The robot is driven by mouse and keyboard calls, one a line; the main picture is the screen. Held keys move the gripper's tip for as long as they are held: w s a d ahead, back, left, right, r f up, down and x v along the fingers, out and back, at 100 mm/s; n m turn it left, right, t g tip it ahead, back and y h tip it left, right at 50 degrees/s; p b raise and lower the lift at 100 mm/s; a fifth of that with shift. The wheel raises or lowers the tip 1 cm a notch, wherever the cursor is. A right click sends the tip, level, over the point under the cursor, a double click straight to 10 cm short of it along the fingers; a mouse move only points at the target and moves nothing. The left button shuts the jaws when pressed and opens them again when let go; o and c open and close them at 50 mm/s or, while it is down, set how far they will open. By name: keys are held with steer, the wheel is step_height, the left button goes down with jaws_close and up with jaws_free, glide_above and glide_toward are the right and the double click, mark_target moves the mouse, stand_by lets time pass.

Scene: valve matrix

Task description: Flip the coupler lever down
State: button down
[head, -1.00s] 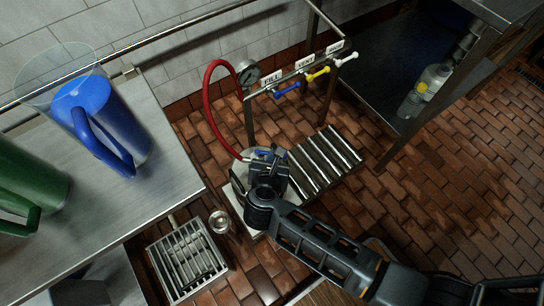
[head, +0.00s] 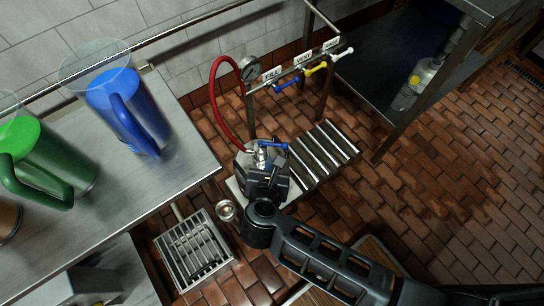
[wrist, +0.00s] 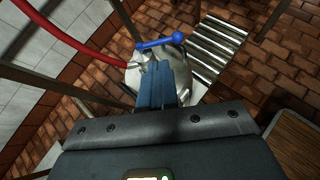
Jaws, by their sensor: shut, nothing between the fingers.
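The coupler lever (head: 274,145) is a blue bar with a round knob at its right end. It sits on the metal coupler atop the keg (head: 243,160), where the red hose ends. In the wrist view the lever (wrist: 160,43) sticks out to the right, just beyond my fingertips. My gripper (head: 264,168) is over the keg on the near side of the lever. Its two blue-grey fingers (wrist: 155,66) are shut together with nothing between them. The fingers hide part of the coupler, and I cannot tell whether they touch it.
A rail with blue, yellow and white valve handles (head: 315,69) and a gauge (head: 250,68) stands behind. A roller rack (head: 322,155) lies right of the keg. A steel counter (head: 190,158) with blue and green jugs is at left. A floor drain (head: 193,250) lies in front.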

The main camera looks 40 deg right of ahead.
steer(key=shift+v, duration=1.95)
steer(key=shift+a, duration=0.1)
